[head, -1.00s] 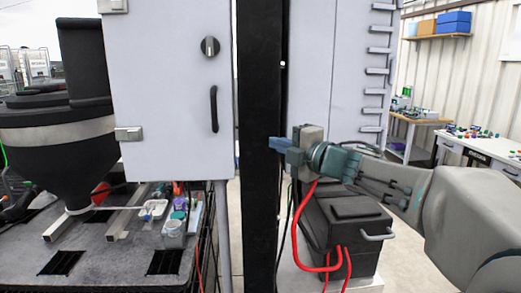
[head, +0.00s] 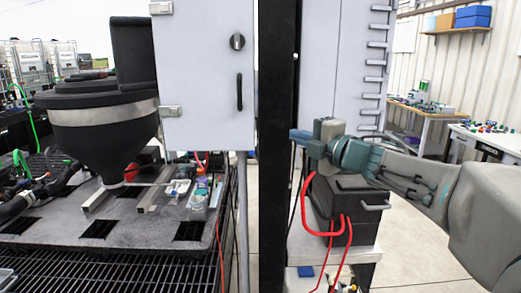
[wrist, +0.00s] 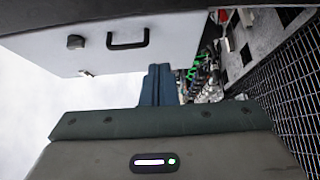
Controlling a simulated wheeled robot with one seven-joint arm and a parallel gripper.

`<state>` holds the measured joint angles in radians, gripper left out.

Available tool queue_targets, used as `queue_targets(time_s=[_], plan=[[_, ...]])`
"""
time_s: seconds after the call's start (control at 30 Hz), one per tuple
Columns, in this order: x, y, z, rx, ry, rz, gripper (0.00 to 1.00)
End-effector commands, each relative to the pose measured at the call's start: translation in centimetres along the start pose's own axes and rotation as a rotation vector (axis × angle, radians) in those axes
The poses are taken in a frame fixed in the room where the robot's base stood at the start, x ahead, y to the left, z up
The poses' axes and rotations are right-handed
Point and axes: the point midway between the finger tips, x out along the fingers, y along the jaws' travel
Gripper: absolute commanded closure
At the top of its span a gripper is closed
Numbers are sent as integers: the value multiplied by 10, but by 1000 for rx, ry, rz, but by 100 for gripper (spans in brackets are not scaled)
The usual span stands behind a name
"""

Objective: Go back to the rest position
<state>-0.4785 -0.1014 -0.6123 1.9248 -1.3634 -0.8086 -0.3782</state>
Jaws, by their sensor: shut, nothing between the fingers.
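My gripper (head: 301,136) is at the end of my arm, which reaches in from the right in the head view. Its blue fingers point left, in front of the dark upright post (head: 276,220). In the wrist view the blue fingers (wrist: 158,86) are together at the middle, with nothing between them. I cannot tell from the head view how close the fingertips are to the post.
A grey cabinet door (head: 203,80) with knob and handle hangs left of the post. A dark hopper (head: 104,135) stands on a platform (head: 130,230) over a wire rack. A black box (head: 345,205) with red cables sits below my gripper. Workbenches stand far right.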

Motion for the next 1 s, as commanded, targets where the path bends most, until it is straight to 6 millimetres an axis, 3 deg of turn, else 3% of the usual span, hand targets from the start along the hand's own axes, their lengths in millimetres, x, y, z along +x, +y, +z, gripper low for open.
queue_targets(time_s=[0.37, 0.63, 0.77, 0.83, 1.0], plan=[[-13, -8, 21, 195, -190, 21, 100], [-44, -35, 48, 451, -433, 14, 100], [-74, -68, 56, 659, -615, -17, 100], [-96, -94, 54, 796, -730, -49, 100], [-150, -165, 24, 1127, -1002, -168, 100]])
